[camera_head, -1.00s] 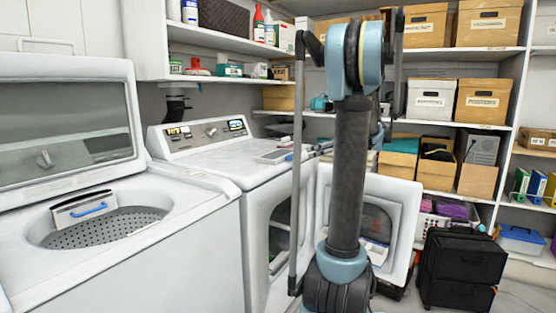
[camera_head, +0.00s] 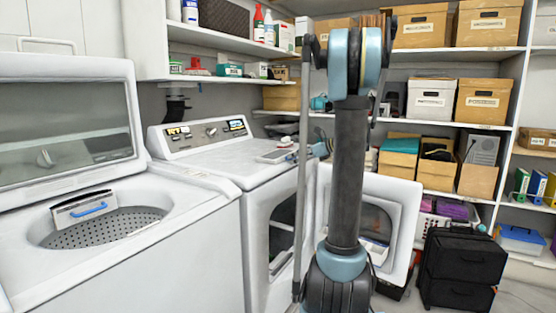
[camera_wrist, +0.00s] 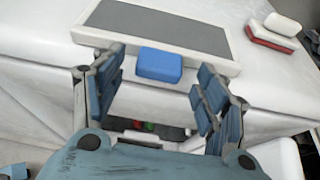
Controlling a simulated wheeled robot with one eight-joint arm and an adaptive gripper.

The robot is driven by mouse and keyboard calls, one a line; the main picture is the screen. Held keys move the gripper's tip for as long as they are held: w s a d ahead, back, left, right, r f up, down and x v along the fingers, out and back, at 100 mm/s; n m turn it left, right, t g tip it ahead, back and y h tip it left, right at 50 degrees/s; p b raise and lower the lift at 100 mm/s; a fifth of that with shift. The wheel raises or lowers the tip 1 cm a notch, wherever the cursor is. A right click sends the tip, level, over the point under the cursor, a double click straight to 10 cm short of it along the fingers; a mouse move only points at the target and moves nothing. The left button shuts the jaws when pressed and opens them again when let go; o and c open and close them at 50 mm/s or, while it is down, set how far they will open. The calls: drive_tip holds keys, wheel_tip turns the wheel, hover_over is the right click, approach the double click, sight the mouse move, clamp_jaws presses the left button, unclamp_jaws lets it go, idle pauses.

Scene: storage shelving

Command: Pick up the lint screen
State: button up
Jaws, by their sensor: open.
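The lint screen (camera_wrist: 160,22) is a flat white frame with a grey panel and a blue tab (camera_wrist: 160,65) on its near edge. It lies on top of the white dryer and also shows in the head view (camera_head: 273,156). My gripper (camera_wrist: 160,80) is open, with one blue-padded finger on each side of the blue tab. The tab shows between the fingertips; I cannot tell whether either finger touches it. In the head view my gripper (camera_head: 316,150) is small at the right edge of the dryer top, partly hidden by my arm.
The dryer (camera_head: 205,175) has its door (camera_head: 405,205) open at the front. A washer (camera_head: 140,265) with its lid up stands left, holding a white piece with a blue handle (camera_head: 88,208). Shelves with boxes (camera_head: 430,98) stand behind. Black cases (camera_head: 462,265) sit on the floor at right.

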drive_tip(key=shift+c, duration=0.6)
drive_tip(key=c, duration=1.1)
